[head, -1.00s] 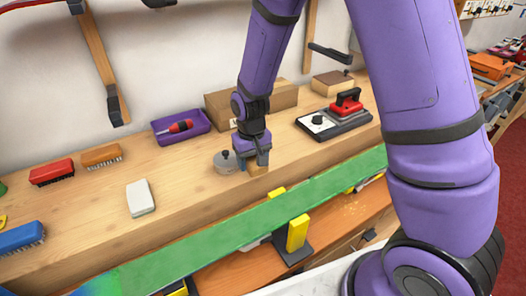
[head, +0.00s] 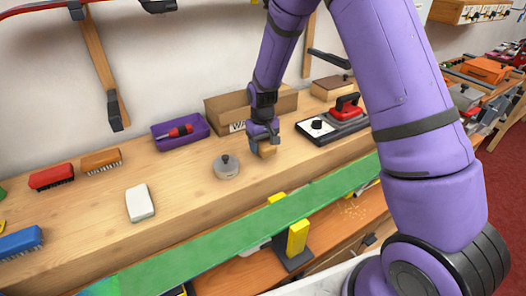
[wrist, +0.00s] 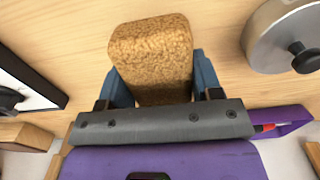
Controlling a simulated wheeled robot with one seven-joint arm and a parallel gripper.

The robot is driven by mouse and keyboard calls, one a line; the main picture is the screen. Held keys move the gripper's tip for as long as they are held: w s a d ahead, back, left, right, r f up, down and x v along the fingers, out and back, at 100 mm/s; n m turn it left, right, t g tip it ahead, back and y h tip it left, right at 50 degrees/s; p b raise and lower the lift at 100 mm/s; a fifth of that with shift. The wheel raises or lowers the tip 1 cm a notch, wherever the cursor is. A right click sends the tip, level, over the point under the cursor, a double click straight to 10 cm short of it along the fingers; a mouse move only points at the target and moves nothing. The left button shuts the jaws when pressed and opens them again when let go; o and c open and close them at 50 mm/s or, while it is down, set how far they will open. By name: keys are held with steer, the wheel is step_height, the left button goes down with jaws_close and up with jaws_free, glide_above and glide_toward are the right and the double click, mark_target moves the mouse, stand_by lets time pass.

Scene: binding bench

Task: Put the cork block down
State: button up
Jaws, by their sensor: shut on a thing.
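The cork block (wrist: 152,58) is a speckled brown block between the two fingers of my gripper (wrist: 160,88) in the wrist view. In the head view my gripper (head: 264,143) is shut on the cork block (head: 267,150), low over the wooden bench (head: 185,200). I cannot tell whether the block touches the bench top. The gripper partly hides the block in the head view.
A round grey lidded tin (head: 227,168) stands left of my gripper. A cardboard box (head: 225,112) is behind it, and a red-handled iron on a plate (head: 335,123) is to the right. A white block (head: 140,203) and brushes (head: 52,175) lie left. Bench in front is clear.

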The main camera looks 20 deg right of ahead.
steer(key=shift+w+d, duration=0.15)
steer(key=shift+w, duration=0.1)
steer(key=shift+f, duration=1.75)
steer(key=shift+f, duration=0.1)
steer(key=o, duration=1)
steer(key=shift+o, duration=0.2)
